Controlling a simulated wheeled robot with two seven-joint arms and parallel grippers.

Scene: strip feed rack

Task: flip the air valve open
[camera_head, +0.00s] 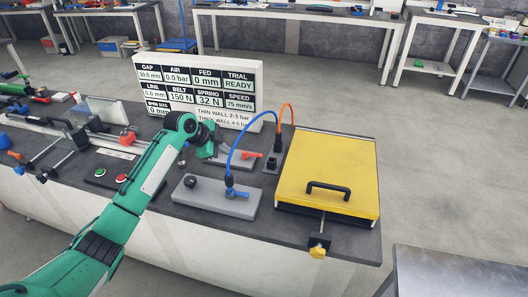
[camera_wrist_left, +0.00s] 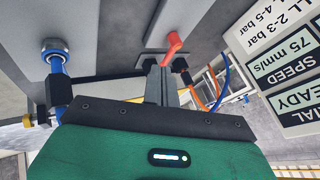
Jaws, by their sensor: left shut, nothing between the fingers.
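The air valve shows as a red-orange lever (camera_head: 252,155) beside a dark fitting by the blue and orange hoses, on the bench behind the grey block. In the left wrist view the red-orange lever (camera_wrist_left: 173,46) sits just past my fingertips. My left gripper (camera_head: 214,150) is left of the lever in the head view. Its fingers (camera_wrist_left: 161,72) are together and empty, pointing at the lever's base. I cannot tell whether they touch it. The display board (camera_head: 200,95) reads AIR 0.0 bar. My right gripper is not in view.
A grey block (camera_head: 208,202) with a black knob and blue fitting stands in front. A yellow lid (camera_head: 328,165) with a black handle is at the right. Blue and orange hoses (camera_head: 283,108) arch near the lever.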

